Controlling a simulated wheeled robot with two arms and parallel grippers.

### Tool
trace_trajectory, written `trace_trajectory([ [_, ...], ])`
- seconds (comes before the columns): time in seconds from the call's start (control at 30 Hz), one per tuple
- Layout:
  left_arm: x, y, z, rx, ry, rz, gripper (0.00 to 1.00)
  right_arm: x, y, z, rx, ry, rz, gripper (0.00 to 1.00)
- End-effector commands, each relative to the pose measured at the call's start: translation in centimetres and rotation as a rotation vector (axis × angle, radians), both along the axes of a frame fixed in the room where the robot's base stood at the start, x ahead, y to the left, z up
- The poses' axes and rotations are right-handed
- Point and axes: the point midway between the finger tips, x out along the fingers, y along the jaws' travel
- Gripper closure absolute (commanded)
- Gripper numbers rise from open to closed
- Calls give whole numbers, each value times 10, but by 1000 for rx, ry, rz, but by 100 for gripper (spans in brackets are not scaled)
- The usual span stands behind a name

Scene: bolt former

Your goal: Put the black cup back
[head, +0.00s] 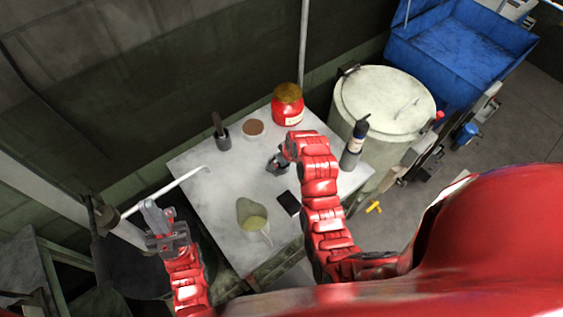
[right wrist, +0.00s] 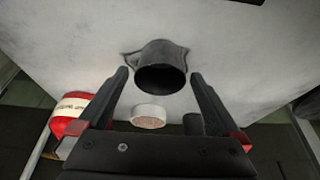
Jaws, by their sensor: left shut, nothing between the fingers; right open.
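The black cup (right wrist: 160,70) shows in the right wrist view, its dark round mouth towards the camera. It appears to stand upright on the pale table (right wrist: 85,45). My right gripper (right wrist: 160,80) is open, with one finger on each side of the cup in that view; I cannot tell whether they touch it. In the head view my right gripper (head: 276,162) is low over the middle of the table, and the cup there is mostly hidden or not distinct. My left gripper (head: 152,212) is shut and empty, off the table's left edge.
On the table (head: 205,210) are a red jar (head: 288,106), a round brown-topped container (head: 253,128), a dark holder (head: 222,138), a dark bottle (head: 354,145), a black flat item (head: 288,203) and a pale green jug (head: 252,216). A pale drum (head: 385,95) stands to the right.

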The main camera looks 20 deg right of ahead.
Motion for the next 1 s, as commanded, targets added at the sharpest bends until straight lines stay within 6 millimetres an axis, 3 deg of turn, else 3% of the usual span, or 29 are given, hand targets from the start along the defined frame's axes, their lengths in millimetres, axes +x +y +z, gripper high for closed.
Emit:
trace_trajectory([
  [0.4, 0, 0, 5, 0, 0, 0, 100, 4, 2, -11, 0, -2, 1, 0],
  [0.9, 0, 0, 5, 0, 0, 0, 100, 4, 2, -11, 0, -2, 1, 88],
  [1.0, 0, 0, 5, 0, 0, 0, 100, 4, 2, -11, 1, -3, 1, 91],
])
